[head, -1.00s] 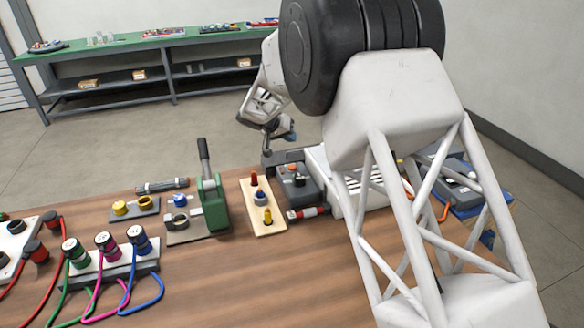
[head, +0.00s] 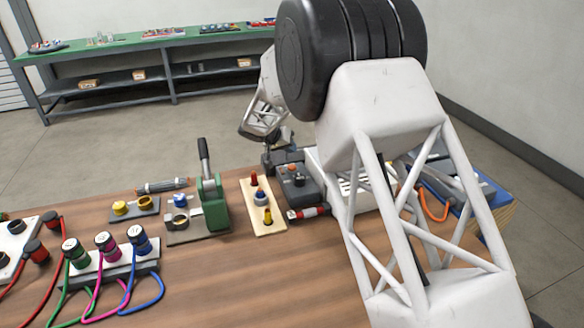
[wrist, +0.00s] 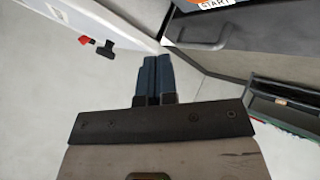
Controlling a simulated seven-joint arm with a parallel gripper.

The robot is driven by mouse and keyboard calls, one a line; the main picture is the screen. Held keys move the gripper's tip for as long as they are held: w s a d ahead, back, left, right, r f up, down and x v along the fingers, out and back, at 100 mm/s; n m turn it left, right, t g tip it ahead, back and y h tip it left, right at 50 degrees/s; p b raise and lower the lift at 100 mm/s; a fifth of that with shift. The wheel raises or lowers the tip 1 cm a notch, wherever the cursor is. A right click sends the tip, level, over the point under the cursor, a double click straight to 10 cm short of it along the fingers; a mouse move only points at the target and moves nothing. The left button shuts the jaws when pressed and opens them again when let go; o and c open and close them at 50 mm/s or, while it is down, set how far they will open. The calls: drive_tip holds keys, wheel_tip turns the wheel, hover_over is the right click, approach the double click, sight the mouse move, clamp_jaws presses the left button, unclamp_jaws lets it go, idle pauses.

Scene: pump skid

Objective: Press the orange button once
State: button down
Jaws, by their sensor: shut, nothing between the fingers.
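The orange button (head: 292,168) sits on top of a dark grey box (head: 312,192) at the back of the wooden table.
A wooden board with red, blue and yellow pegs (head: 278,226) stands left of the box. A green lever press (head: 214,205) is further left. A white slotted case (head: 345,187) is right of the box, partly behind my arm. A red-tipped part (head: 305,214) lies in front.

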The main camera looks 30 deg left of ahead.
sight(291, 166)
drive_tip(key=shift+f, duration=2.1)
drive_tip(key=shift+f, duration=0.95)
idle(1.9)
drive_tip(key=shift+r, duration=0.95)
drive_tip(key=shift+r, duration=2.5)
